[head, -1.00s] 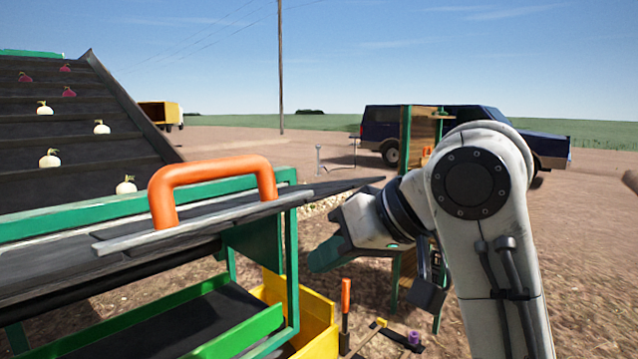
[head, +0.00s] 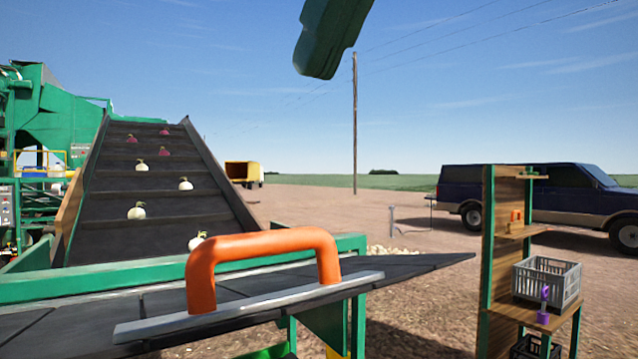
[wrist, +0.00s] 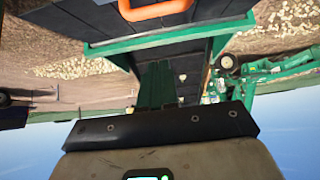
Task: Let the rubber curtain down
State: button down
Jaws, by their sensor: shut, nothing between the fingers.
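The black rubber curtain (head: 410,269) is split into strips and lies raised, nearly flat, in front of the green frame. A grey bar (head: 150,328) runs along it and carries a thick orange handle (head: 262,242). In the wrist view, which looks upside down, the orange handle (wrist: 155,10) is cut by the top edge. My gripper (head: 318,65) shows as green fingers at the top of the head view, high above the handle and apart from it. It is shut and empty.
A wooden shelf (head: 492,250) with a grey crate (head: 560,280) stands at the right. A dark blue pickup (head: 560,195) is parked behind. The air around my gripper is clear.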

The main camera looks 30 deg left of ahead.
jog(key=p+x, duration=0.1)
jog(key=x, duration=0.3)
jog(key=d+f+p+x, duration=0.1)
jog(key=x, duration=0.3)
jog(key=d+f+p+x, duration=0.1)
jog(key=x, duration=0.3)
jog(key=shift+s+a+f, duration=0.2)
jog(key=shift+s+a, duration=0.1)
